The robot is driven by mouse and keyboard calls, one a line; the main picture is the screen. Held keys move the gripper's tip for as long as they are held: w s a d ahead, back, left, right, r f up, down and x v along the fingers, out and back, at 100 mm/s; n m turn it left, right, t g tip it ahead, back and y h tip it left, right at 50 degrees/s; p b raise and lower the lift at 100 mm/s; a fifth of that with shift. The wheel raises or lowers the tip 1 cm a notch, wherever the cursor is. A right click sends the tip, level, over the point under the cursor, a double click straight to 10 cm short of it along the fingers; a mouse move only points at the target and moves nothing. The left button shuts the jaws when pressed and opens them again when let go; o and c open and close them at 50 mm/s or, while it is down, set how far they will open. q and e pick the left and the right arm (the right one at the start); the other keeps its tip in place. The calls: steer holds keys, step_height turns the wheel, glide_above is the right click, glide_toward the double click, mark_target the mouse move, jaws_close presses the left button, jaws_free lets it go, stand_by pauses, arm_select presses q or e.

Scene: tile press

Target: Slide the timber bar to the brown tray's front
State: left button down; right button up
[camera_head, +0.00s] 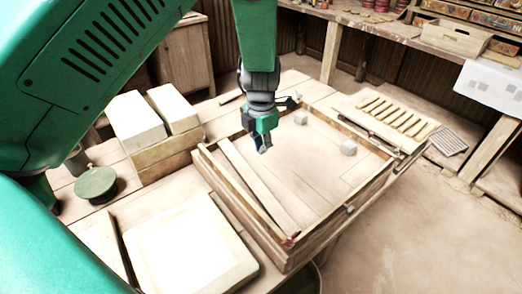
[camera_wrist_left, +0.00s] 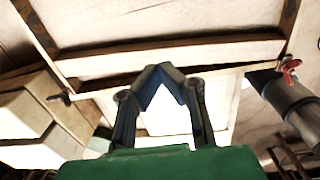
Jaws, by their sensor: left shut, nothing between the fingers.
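The brown tray (camera_head: 315,249) is a shallow wooden frame in the middle of the head view. The timber bar (camera_head: 258,188) is a long pale plank lying inside it along the left side, slightly slanted. Its near end is at the tray's near corner. My left gripper (camera_head: 263,150) hangs over the tray, just right of the bar's far part; I cannot tell whether it touches the bar. Its fingers also show in the left wrist view (camera_wrist_left: 164,70), tips together with nothing between them. My right gripper is not in view.
Pale blocks (camera_head: 137,121) and a green round pot (camera_head: 96,184) stand left of the tray. A large pale slab (camera_head: 190,250) lies at the near left. The tray's middle floor is clear.

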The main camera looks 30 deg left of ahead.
arm_select(q)
steer(key=c, duration=1.7)
jaws_free()
steer(key=shift+a, duration=0.1)
steer(key=o, duration=0.4)
steer(key=shift+w+f, duration=0.15)
steer(key=shift+w, duration=0.05)
steer(key=w+m+t+b, duration=0.4)
steer(key=m+t, duration=0.1)
steer(key=m, duration=0.4)
steer(key=shift+s+a+r+m+g+y+b, duration=0.2)
steer(key=shift+s+a+m+g+y+b, duration=0.35)
steer(key=shift+s+m, duration=0.95)
steer(key=shift+s+a+r+m+g+y+b, duration=0.3)
steer(key=shift+s+a+m+y, duration=0.3)
steer(key=shift+s+m, duration=0.8)
steer(key=shift+s+a+r+m+g+y+b, duration=0.15)
steer(key=shift+s+a+m+g+y+b, duration=0.5)
steer(key=shift+m, duration=1.35)
steer(key=shift+s+t, duration=0.25)
steer(key=shift+t, duration=0.15)
